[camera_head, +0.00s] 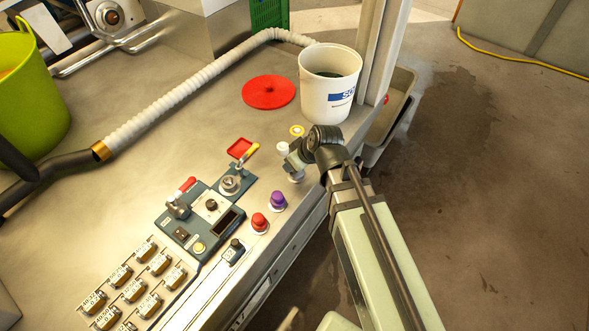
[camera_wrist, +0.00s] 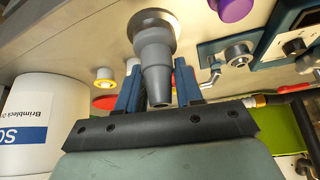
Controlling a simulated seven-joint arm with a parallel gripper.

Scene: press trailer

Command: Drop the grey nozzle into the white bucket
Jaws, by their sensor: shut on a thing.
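The grey nozzle (camera_wrist: 154,62) is a stepped cone with a wide round base, seen between the two blue fingers of my gripper (camera_wrist: 158,88) in the wrist view. My gripper is shut on it. In the head view my gripper (camera_head: 297,156) is low over the bench's right edge, and the nozzle's pale base (camera_head: 295,177) shows just below it. I cannot tell whether the base touches the bench. The white bucket (camera_head: 325,101) stands upright and open at the bench's back right corner, beyond my gripper. It also shows at the left in the wrist view (camera_wrist: 28,152).
Purple (camera_head: 278,201) and red (camera_head: 260,222) knobs line the edge nearer the front. A red disc (camera_head: 269,92) lies left of the bucket. A pale post (camera_head: 385,50) rises right behind the bucket. A ribbed hose (camera_head: 190,88) crosses the bench.

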